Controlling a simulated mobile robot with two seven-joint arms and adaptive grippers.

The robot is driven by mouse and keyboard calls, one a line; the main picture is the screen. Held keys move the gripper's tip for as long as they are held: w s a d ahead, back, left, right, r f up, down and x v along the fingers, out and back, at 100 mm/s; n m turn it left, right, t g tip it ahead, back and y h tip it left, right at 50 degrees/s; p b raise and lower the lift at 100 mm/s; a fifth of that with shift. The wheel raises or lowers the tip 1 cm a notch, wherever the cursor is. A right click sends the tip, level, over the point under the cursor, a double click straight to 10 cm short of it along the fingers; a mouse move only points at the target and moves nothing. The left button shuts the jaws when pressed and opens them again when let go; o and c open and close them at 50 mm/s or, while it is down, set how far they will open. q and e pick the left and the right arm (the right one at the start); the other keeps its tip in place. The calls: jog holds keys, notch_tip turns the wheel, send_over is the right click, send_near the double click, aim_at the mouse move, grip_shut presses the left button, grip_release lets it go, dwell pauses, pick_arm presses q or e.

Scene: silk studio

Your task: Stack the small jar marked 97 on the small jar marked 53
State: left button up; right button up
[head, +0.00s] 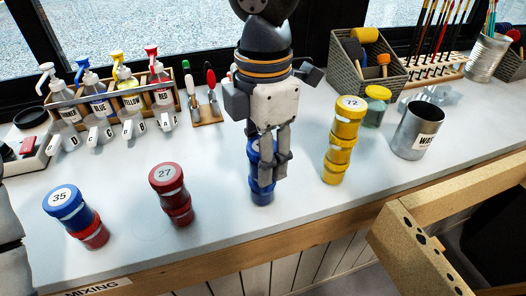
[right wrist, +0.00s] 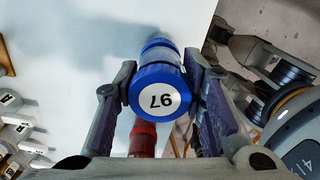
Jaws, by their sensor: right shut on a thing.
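The small blue jar marked 97 (right wrist: 160,98) is between the fingers of my right gripper (right wrist: 163,105) in the right wrist view, its lid toward the camera. In the head view my right gripper (head: 269,168) points down and is shut on this jar, mostly hiding it. Another blue jar part (head: 262,194) shows directly below the fingers, at the tabletop. It lines up under the held jar; whether the two touch is hard to tell. No 53 mark is readable, so I cannot confirm which jar is underneath. My left gripper is not in the head view.
A blue-lidded jar marked 35 (head: 64,202) stands on a red one at left. A yellow stack marked 12 (head: 342,140) and a metal waste can (head: 416,132) stand right. Bottles line the back left.

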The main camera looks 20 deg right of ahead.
jog(key=shift+f, duration=0.5)
jog(key=o, duration=1.2)
jog(key=shift+o, duration=0.2)
